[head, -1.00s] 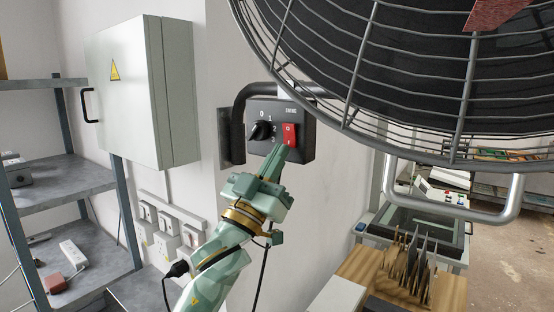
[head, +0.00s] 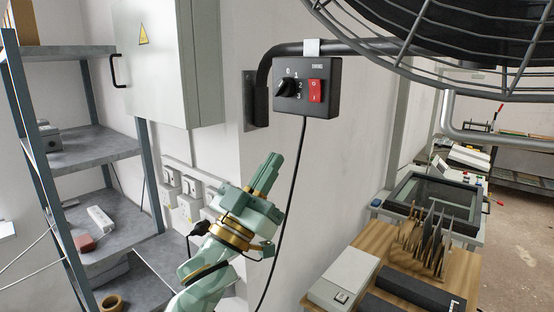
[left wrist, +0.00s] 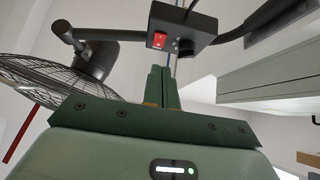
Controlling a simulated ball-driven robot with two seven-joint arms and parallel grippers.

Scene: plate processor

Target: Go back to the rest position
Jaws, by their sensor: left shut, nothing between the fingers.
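My left gripper (head: 265,172) is shut and empty, pointing up and to the right in the head view. It is below and left of a black control box (head: 325,88) with a dial and a red switch (head: 316,91), and apart from it. In the left wrist view the shut fingers (left wrist: 162,80) stand upright below the box (left wrist: 190,35), with the red switch (left wrist: 159,40) showing on its face. My right gripper is not in view.
A large caged fan (head: 460,40) fills the upper right. A grey wall cabinet (head: 165,65) and metal shelves (head: 95,145) stand at the left. A wooden rack (head: 425,240) with thin plates and a white box (head: 342,280) are at the lower right.

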